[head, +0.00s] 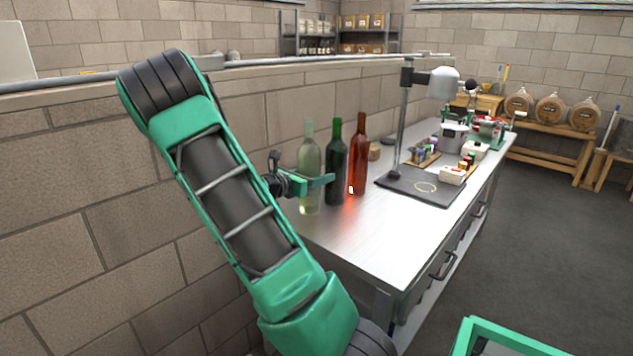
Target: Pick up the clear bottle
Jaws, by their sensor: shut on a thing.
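The clear bottle (309,158) is pale and see-through and stands upright at the near left end of the steel table, leftmost of three bottles. My gripper (312,183) reaches in from the left at the bottle's middle height and is shut on it. One green finger shows across the front of the bottle; the other finger is mostly hidden. The bottle's base appears at the table top, but I cannot tell whether it touches. A dark green bottle (336,165) stands close on its right, near the fingertip. A red-orange bottle (358,160) stands beyond that.
The steel table (365,240) runs away to the right, its front part bare. A lamp stand on a dark base (420,188) and small containers stand farther back. A block wall (150,200) borders the left. A green-framed piece (500,340) is at bottom right.

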